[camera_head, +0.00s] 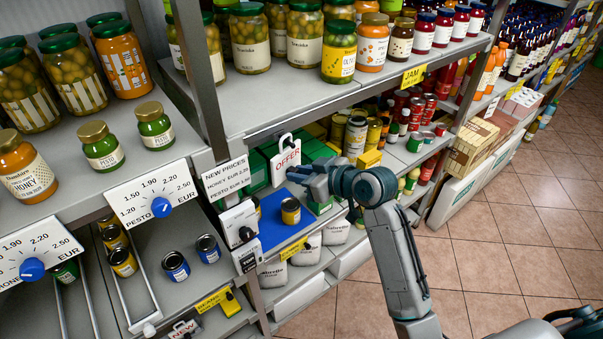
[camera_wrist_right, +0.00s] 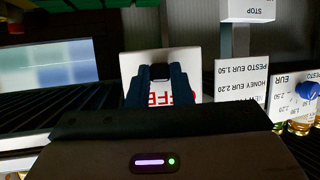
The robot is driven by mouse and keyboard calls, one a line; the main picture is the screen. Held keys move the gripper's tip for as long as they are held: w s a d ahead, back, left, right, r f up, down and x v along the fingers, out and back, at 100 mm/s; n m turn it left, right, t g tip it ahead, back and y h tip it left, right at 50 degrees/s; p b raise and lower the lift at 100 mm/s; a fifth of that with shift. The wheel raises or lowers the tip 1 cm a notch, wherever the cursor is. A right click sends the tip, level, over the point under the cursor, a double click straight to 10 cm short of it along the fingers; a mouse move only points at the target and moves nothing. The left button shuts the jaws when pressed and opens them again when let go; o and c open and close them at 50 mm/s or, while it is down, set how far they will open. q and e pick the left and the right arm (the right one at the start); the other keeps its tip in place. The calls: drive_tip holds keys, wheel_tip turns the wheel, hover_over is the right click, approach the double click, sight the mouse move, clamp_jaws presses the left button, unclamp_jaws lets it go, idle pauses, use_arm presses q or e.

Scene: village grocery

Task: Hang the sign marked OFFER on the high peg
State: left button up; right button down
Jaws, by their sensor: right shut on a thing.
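The white sign marked OFFER (camera_head: 286,165) has red letters and a hook-like loop at its top. It stands roughly upright in front of the shelf bay, just right of the white price card. My right gripper (camera_head: 304,178) comes in from the right and is shut on the sign's edge. In the right wrist view the sign (camera_wrist_right: 188,62) sits between the dark fingers (camera_wrist_right: 160,72), its red letters partly covered. I cannot make out the high peg in either view. My left gripper is not in view.
The NEW PRICES card (camera_head: 225,178) and a white switch box (camera_head: 238,224) are close left of the sign. Below is a blue mat (camera_head: 275,233) with a can (camera_head: 290,211). A shelf with jars overhangs above. A NEW sign (camera_head: 185,329) is low down.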

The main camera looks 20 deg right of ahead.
drive_tip(key=c, duration=1.2)
unclamp_jaws()
drive_tip(key=shift+s+d, duration=0.1)
